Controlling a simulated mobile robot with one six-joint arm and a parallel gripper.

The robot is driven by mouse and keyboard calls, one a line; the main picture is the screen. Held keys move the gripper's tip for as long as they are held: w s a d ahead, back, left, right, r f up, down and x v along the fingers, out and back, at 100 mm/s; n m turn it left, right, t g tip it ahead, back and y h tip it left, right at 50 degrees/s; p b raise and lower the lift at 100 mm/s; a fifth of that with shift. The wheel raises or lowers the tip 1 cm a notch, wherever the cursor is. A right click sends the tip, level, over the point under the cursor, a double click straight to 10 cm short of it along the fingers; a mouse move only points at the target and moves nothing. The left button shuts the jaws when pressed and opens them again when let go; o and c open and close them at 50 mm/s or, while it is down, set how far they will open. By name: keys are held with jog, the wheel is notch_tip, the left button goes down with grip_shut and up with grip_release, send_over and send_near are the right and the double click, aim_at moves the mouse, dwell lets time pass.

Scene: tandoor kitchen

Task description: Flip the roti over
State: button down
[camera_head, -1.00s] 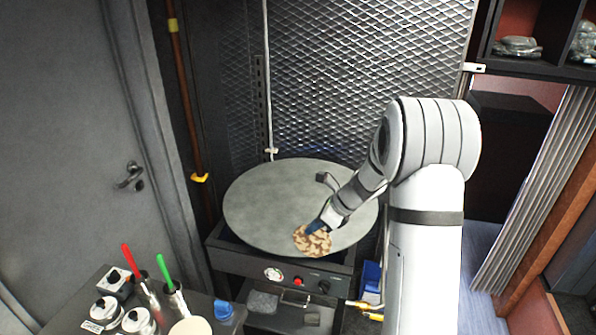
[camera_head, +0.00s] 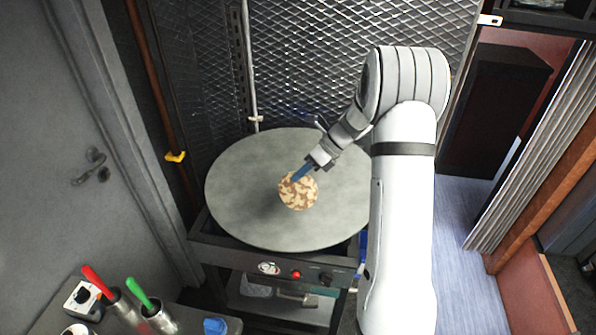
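The roti (camera_head: 298,194) is a small round tan flatbread with brown patches. It shows over the middle of the large round grey griddle (camera_head: 235,215). It looks rounder than the griddle's outline, as if tilted up toward the camera. My gripper (camera_head: 299,174) reaches in from the upper right, and its blue fingertips meet the roti's upper edge. The fingers appear shut on the roti. The gap between the fingers is too small to see, and I cannot tell whether the roti's lower edge touches the griddle.
The griddle sits on a dark stand with a red button (camera_head: 296,274) in front. Metal mesh (camera_head: 310,60) stands behind it. Holders with a red-handled tool (camera_head: 97,281) and a green-handled tool (camera_head: 139,292) stand at the lower left. The griddle's left side is clear.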

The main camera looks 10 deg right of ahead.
notch_tip(320, 180, down, 7)
jog(key=b, duration=0.4)
jog(key=shift+f+b, duration=0.2)
jog(key=shift+b, duration=0.2)
jog(key=c, duration=2.1)
grip_release()
jog(key=o, duration=0.5)
jog(key=w+r+p, duration=0.1)
jog(key=r+p, duration=0.1)
jog(key=d+r+p, duration=0.1)
jog(key=r+p, duration=0.1)
jog(key=w+r+p, duration=0.1)
jog(key=r+p, duration=0.1)
jog(key=shift+w+d+r+p, duration=0.2)
jog(key=shift+w+r+p, duration=0.1)
jog(key=shift+w+r, duration=0.1)
jog(key=shift+r, duration=0.1)
